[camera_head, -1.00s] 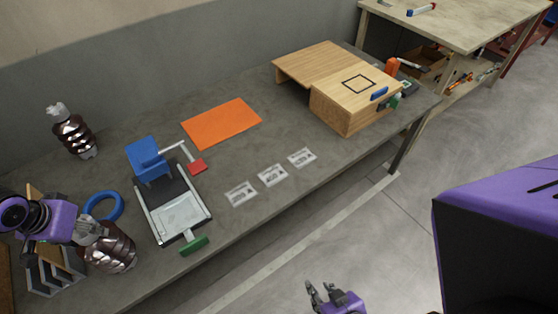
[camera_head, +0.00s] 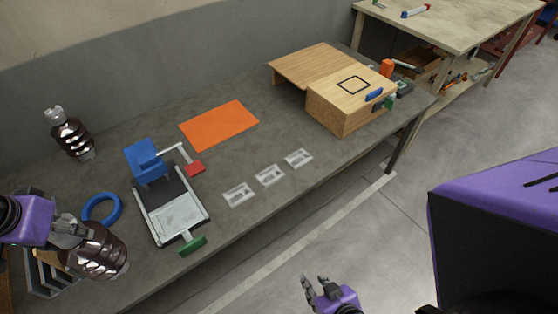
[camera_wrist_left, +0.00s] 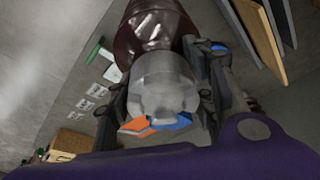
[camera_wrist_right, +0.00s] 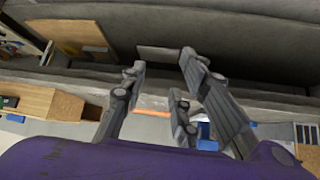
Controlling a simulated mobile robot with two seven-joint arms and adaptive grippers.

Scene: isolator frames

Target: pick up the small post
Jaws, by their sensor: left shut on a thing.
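A brown ribbed post (camera_head: 99,254) with a grey metal cap is held in my left gripper (camera_head: 75,230) at the near left of the bench. The left wrist view shows the jaws (camera_wrist_left: 160,90) shut around its grey cap (camera_wrist_left: 163,72), with the brown body (camera_wrist_left: 150,25) beyond. The post is tilted in the head view; I cannot tell whether its lower end clears the bench. A second brown ribbed post (camera_head: 73,138) stands upright at the back left. My right gripper (camera_head: 318,287) is open and empty in front of the bench; its spread fingers show in the right wrist view (camera_wrist_right: 160,75).
A grey slotted rack (camera_head: 42,278) sits beside the held post. A blue ring (camera_head: 88,216), a fixture with a blue block (camera_head: 146,163), an orange mat (camera_head: 219,125), white labelled plates (camera_head: 269,176) and a wooden box (camera_head: 345,110) lie on the bench. The bench between mat and plates is clear.

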